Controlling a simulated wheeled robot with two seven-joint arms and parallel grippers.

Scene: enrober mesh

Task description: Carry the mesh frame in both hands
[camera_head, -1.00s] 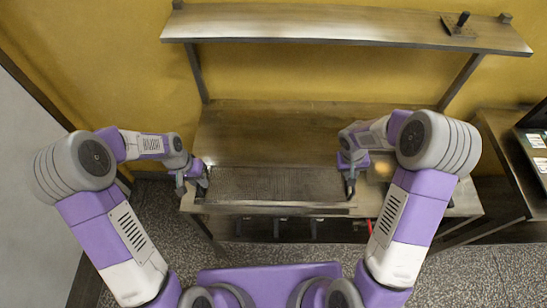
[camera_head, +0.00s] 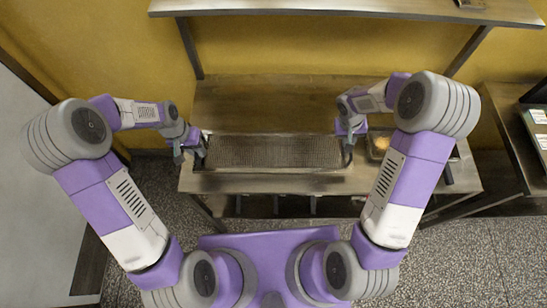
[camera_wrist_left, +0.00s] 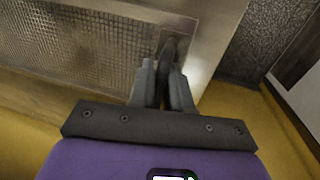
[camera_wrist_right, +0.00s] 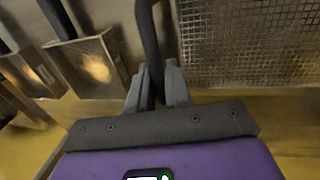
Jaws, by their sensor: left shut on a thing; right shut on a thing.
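The mesh frame (camera_head: 272,152) is a flat, dark rectangular wire mesh with a rim, over the worktop in the head view. Its mesh also shows in the left wrist view (camera_wrist_left: 75,45) and the right wrist view (camera_wrist_right: 250,45). My left gripper (camera_head: 192,150) is at its left end, shut on a dark handle; the fingers (camera_wrist_left: 165,80) show close up. My right gripper (camera_head: 348,148) is at its right end, shut on the other dark handle, with its fingers (camera_wrist_right: 158,85) around it. I cannot tell the exact gap between frame and worktop.
The metal worktop (camera_head: 265,105) is bare behind the frame. Metal containers (camera_wrist_right: 90,65) stand close beyond the right handle; one with orange contents (camera_head: 380,146) shows in the head view. A shelf (camera_head: 350,10) runs above. A side table (camera_head: 510,150) stands at the right.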

